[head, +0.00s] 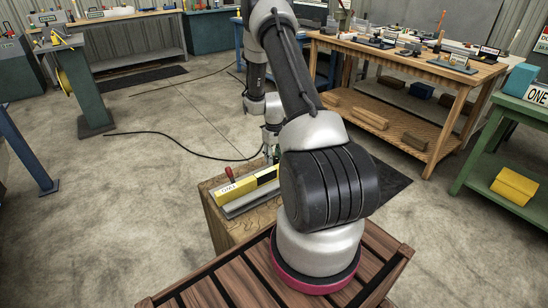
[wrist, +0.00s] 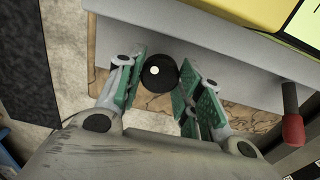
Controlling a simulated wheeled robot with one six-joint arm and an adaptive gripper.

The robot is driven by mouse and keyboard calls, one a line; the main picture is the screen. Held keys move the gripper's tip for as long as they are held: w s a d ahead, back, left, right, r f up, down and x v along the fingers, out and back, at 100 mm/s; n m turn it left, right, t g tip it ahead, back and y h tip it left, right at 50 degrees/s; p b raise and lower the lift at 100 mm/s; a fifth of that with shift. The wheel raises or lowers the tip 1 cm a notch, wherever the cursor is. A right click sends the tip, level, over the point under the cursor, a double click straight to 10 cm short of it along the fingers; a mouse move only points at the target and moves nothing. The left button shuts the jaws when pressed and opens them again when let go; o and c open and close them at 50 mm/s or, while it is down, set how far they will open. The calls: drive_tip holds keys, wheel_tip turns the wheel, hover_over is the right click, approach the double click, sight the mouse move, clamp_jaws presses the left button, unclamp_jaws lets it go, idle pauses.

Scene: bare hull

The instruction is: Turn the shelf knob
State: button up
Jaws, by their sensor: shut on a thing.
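The knob (wrist: 156,77) is a round black disc with a white dot, on the front of a pale grey panel (wrist: 235,75) in the wrist view. My gripper (wrist: 160,80) is shut on the knob, with one green-padded finger at its left and one at its right. In the head view, a grey unit with a yellow block (head: 240,187) sits on a wooden stand (head: 226,228). The knob cannot be made out there, and my arm hides part of the unit.
A red-tipped lever (wrist: 291,128) stands right of my gripper in the wrist view. A wooden workbench (head: 420,62) is at the back right and a green bench (head: 490,150) at the right. Open concrete floor (head: 120,200) lies to the left, crossed by a black cable (head: 165,137).

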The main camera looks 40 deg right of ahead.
drive_tip(key=o, duration=1)
drive_tip(key=shift+o, duration=0.2)
wheel_tip(320, 180, up, 12)
drive_tip(key=s+a+m+g, duration=0.1)
drive_tip(key=s+a, duration=0.1)
drive_tip(key=s, duration=0.3)
drive_tip(key=s+a+r+t, duration=0.1)
drive_tip(key=s+a+r, duration=0.5)
drive_tip(key=r, duration=0.4)
drive_tip(key=s+a+r+n+t, duration=0.1)
drive_tip(key=s+a+r+t, duration=0.1)
drive_tip(key=s+a+r, duration=0.4)
drive_tip(key=s+a+r+t, duration=0.2)
drive_tip(key=s+a+r, duration=0.4)
drive_tip(key=s+r, duration=0.4)
wheel_tip(320, 180, up, 5)
drive_tip(key=shift+s+a+f+n, duration=0.15)
drive_tip(key=shift+s+a+n, duration=0.15)
